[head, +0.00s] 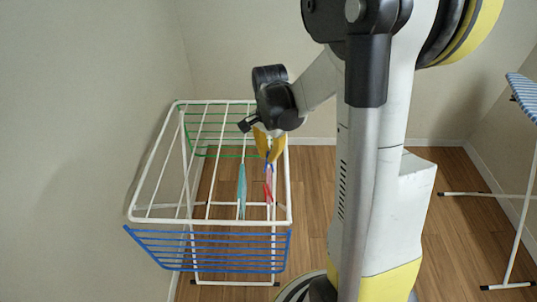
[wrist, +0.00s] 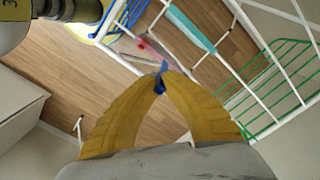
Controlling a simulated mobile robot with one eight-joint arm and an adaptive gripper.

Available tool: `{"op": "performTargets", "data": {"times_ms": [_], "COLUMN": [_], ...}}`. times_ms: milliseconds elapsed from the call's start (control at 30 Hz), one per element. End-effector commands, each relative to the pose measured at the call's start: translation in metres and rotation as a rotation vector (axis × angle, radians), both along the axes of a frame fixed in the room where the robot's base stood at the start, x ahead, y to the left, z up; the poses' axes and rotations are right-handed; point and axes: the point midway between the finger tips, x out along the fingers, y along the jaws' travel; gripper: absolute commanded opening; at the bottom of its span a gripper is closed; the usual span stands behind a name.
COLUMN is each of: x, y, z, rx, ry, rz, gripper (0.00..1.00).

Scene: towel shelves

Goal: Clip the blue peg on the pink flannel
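The pink flannel (head: 268,188) hangs from a white rod of the drying rack near its right side; it shows small behind the fingertips in the wrist view (wrist: 143,44). My gripper (wrist: 161,84) has its yellow fingers closed at the tips around the blue peg (wrist: 161,76). In the head view my gripper (head: 268,158) points down over the rack's right side, and the blue peg sits just above the pink flannel. I cannot tell whether the peg touches the flannel. The fingers partly hide the flannel's upper end.
A teal cloth (head: 242,190) hangs on the white drying rack (head: 150,180), left of the pink flannel. The rack has a blue side wing (head: 210,250) in front and green wires (head: 215,152) behind. An ironing board (head: 522,95) stands at the right. Wooden floor (head: 310,190) is clear beside the rack.

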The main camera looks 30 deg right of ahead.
Motion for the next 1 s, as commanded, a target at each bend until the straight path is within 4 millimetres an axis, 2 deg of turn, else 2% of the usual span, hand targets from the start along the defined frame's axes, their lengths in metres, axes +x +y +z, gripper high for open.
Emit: {"op": "performTargets", "data": {"times_ms": [700, 1000], "x": [0.0, 0.0], "y": [0.0, 0.0], "z": [-0.06, -0.069], "rx": [0.0, 0.0], "ry": [0.0, 0.0], "rz": [0.001, 0.001], "gripper": [0.0, 0.0]}}
